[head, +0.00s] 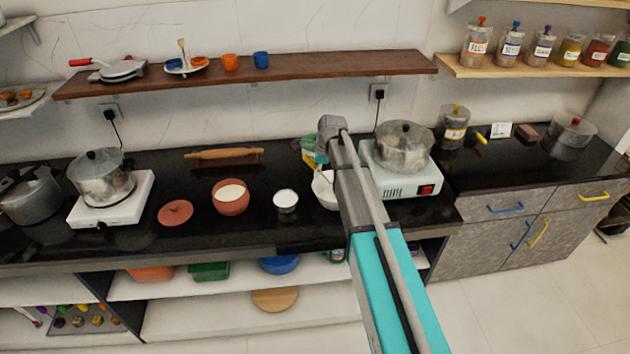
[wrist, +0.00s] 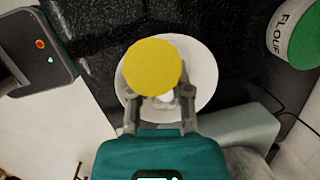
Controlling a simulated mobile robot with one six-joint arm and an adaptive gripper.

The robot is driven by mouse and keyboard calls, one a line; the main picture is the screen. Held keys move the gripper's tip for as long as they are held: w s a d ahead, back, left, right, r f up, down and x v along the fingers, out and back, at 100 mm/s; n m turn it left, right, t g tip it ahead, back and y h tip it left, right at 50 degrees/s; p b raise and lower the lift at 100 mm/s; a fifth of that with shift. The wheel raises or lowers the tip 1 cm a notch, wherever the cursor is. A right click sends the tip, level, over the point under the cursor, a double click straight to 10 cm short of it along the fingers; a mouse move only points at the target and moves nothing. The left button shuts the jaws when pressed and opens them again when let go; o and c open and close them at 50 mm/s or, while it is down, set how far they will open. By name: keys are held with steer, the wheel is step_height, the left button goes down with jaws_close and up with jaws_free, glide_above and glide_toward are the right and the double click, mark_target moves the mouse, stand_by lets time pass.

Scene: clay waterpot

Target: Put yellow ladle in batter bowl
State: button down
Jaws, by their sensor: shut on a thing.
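In the wrist view my gripper (wrist: 159,90) is shut on the yellow ladle (wrist: 152,64), which shows as a round yellow disc between and beyond the fingers. The ladle is over a round white bowl (wrist: 205,72), which I take as the batter bowl. Something whitish shows in the bowl's middle, partly hidden by the ladle. I cannot tell whether the ladle touches the bowl. In the head view a white bowl (head: 323,191) stands on the black counter, its right side hidden by my arm. The gripper's fingers are hidden there too.
A hot plate (head: 395,182) with a steel pot (head: 404,148) stands right of the bowl. A small white cup (head: 285,200) and a clay pot (head: 230,201) stand to its left. A flour container (wrist: 295,32) shows at the wrist view's upper right.

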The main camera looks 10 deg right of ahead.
stand_by(0.3)
steer(key=shift+w+f+b, duration=0.4)
steer(key=shift+f+b, duration=0.1)
steer(key=shift+d+f+b, duration=0.1)
steer(key=shift+f+b, duration=1.4)
steer(key=shift+f, duration=0.1)
steer(key=c, duration=0.6)
jaws_free()
steer(key=shift+o, duration=0.2)
steer(key=p+v, duration=1.1)
steer(key=v, duration=0.1)
steer(key=shift+p, duration=0.35)
